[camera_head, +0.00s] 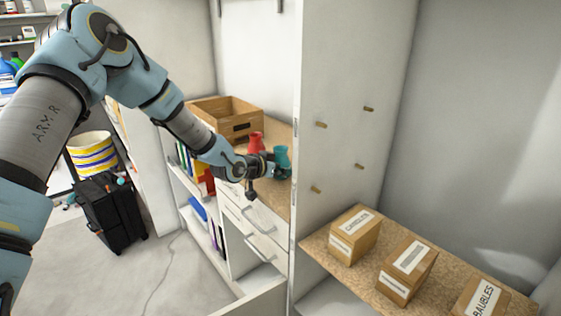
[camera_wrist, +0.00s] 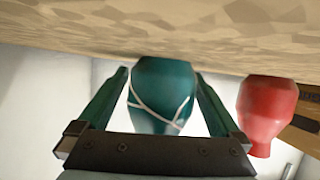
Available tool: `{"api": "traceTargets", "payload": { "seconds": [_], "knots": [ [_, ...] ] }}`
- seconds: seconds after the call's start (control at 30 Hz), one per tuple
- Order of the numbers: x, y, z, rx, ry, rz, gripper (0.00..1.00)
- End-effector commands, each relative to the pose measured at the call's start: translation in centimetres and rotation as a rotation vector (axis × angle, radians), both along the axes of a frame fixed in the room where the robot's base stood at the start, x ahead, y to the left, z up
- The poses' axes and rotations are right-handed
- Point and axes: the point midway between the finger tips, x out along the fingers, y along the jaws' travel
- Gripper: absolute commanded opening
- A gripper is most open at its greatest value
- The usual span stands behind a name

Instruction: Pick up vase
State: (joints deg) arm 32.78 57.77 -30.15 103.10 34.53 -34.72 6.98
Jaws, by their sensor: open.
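A teal vase (camera_head: 281,156) stands on the speckled wooden countertop (camera_head: 279,204) of a white cabinet. A red vase (camera_head: 256,143) stands close by, to its left in the head view. My gripper (camera_head: 272,168) is at the teal vase. In the wrist view, which looks inverted, my open gripper (camera_wrist: 161,76) has one finger on each side of the teal vase (camera_wrist: 163,90), which shows pale crossing lines. Small gaps seem to show between the fingers and the vase. The red vase (camera_wrist: 267,108) is outside the fingers, to the right.
A wooden crate (camera_head: 229,128) stands behind the vases. A white upright panel (camera_head: 335,150) with pegs rises right of the countertop. Labelled cardboard boxes (camera_head: 407,270) sit on the lower right shelf. Drawers with handles are below the countertop. A black case (camera_head: 108,213) stands on the floor.

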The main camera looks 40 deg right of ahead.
Motion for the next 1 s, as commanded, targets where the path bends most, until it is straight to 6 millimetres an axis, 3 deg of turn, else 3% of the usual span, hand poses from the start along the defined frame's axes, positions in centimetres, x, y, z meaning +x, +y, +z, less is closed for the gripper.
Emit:
{"api": "traceTargets", "payload": {
  "seconds": [0.2,1.0],
  "knots": [
    [0.05,-0.02,-0.05,0.0,0.0,0.001,0.99],
    [0.05,0.01,-0.02,0.0,-0.001,0.001,0.1]
  ]
}}
